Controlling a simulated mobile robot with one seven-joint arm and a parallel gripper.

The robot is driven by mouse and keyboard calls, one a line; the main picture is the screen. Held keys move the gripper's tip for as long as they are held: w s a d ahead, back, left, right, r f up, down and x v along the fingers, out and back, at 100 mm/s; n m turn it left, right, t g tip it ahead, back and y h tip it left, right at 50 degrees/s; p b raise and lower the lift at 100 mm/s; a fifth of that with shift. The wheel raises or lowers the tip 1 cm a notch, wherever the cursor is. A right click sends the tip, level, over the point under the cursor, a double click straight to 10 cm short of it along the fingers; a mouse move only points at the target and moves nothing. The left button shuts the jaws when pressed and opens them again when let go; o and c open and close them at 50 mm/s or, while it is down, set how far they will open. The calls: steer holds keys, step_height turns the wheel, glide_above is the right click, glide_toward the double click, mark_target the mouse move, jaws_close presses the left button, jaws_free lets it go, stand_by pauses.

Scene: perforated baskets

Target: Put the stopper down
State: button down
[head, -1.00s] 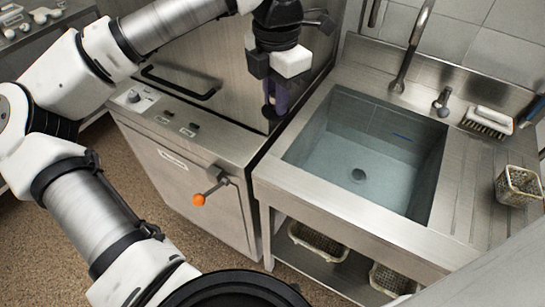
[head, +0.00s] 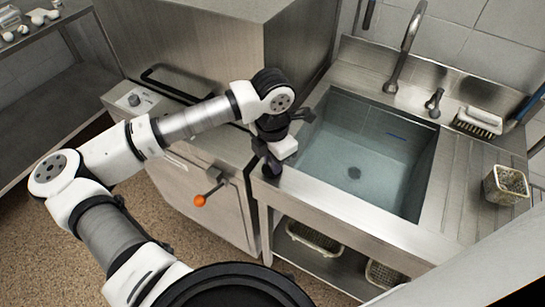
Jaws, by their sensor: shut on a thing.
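My gripper (head: 274,156) is at the left front edge of the sink unit, left of the basin. It is shut on the stopper (head: 271,169), of which only a small dark part shows below the fingers. The rest of the stopper is hidden by the fingers and wrist. I cannot tell whether its underside touches the steel rim.
The sink basin (head: 330,178) holds clear water, with a dark drain at its bottom. A tap (head: 406,45), a brush (head: 478,122) and a small perforated basket (head: 505,186) stand around it. An orange-knobbed lever (head: 200,200) sticks out at the left.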

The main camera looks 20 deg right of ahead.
steer(key=shift+f+b, duration=0.25)
steer(key=shift+b, duration=0.15)
steer(key=c, duration=1.3)
jaws_free()
steer(key=shift+r, duration=0.1)
steer(key=shift+r, duration=0.15)
